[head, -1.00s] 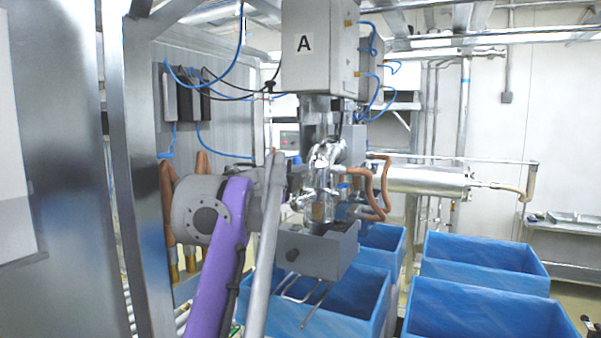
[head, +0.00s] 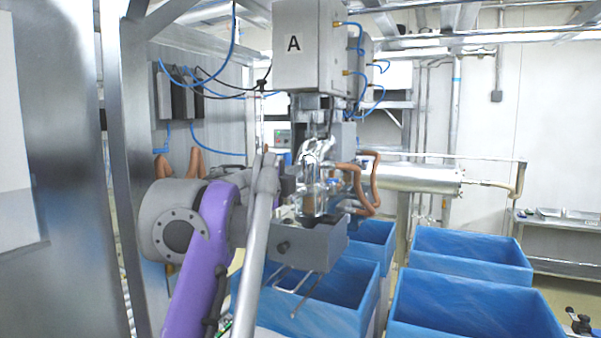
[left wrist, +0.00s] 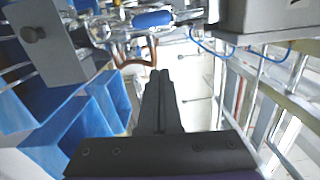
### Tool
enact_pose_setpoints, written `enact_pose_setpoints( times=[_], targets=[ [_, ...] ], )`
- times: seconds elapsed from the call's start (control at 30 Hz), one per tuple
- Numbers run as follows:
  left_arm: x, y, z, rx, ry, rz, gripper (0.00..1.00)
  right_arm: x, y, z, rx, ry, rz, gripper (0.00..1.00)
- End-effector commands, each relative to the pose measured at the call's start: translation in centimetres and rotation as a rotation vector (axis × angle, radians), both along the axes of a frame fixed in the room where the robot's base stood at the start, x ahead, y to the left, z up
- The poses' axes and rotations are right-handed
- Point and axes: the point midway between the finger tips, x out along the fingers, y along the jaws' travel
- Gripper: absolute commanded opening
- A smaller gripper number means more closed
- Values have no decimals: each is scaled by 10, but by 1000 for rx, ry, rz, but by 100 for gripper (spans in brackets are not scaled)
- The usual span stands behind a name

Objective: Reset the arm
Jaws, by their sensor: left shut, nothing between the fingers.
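My left gripper shows in the left wrist view (left wrist: 158,74). Its two dark fingers are together with nothing between them, and they point towards the machine and the frame behind it. In the head view my purple and grey left arm rises from the bottom, left of centre. The gripper's fingertips cannot be made out there among the arm and machine parts. The machine with a grey box marked A (head: 308,47) stands beyond the arm, with shiny pipework and a grey block (head: 305,245) below it. I cannot tell how close the arm is to it. My right gripper is not seen.
Blue bins (head: 470,256) stand at the right, and another blue bin (head: 345,318) is below the grey block. A metal frame post (head: 130,170) stands close on the left. Blue hoses hang around the machine. A steel bench (head: 565,235) is at the far right.

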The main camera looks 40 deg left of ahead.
Motion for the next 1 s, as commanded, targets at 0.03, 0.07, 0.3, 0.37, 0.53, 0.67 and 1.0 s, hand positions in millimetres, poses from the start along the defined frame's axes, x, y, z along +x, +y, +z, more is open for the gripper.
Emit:
enact_pose_setpoints(
  times=[0.03,0.07,0.3,0.37,0.53,0.67,1.0],
  targets=[
    [-11,-3,-2,-1,2,2,0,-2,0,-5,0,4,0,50],
    [-16,-4,-2,-1,2,3,0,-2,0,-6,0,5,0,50],
    [-39,-11,0,0,0,0,0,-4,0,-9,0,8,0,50],
    [-40,-12,0,0,0,-1,0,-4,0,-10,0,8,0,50],
    [-41,-12,1,-1,0,-1,0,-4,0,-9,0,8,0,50],
    [-38,-11,-8,-42,-19,18,0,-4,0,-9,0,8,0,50],
    [-37,-37,-204,-711,-67,294,0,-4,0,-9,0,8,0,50]
  ],
)
